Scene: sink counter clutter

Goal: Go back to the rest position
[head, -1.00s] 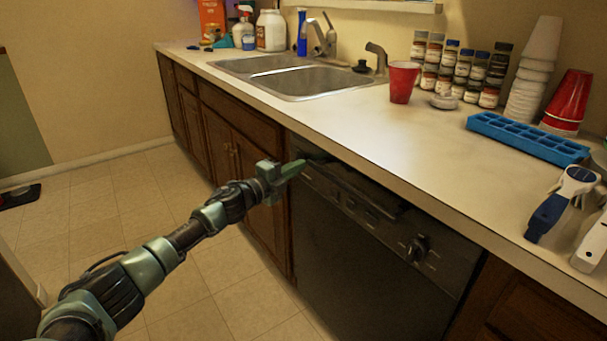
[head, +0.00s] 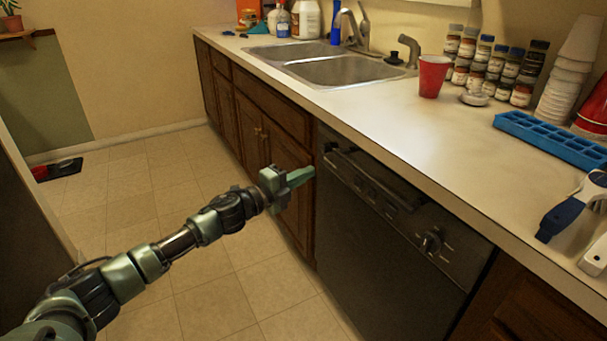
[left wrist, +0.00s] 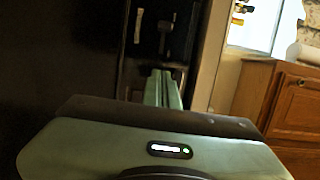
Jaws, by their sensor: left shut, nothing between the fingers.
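My left gripper (head: 300,177) is shut and empty. It reaches in from the lower left in the head view, with its fingertips in front of the cabinet doors beside the black dishwasher (head: 385,235), below the counter edge. In the left wrist view its closed green fingers (left wrist: 164,88) point at a dark panel. Whether the fingertips touch the dishwasher front I cannot tell. My right gripper is not in view.
The sink (head: 345,70) is farther back. Open tiled floor (head: 140,190) lies left of the wooden cabinets (head: 265,125).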

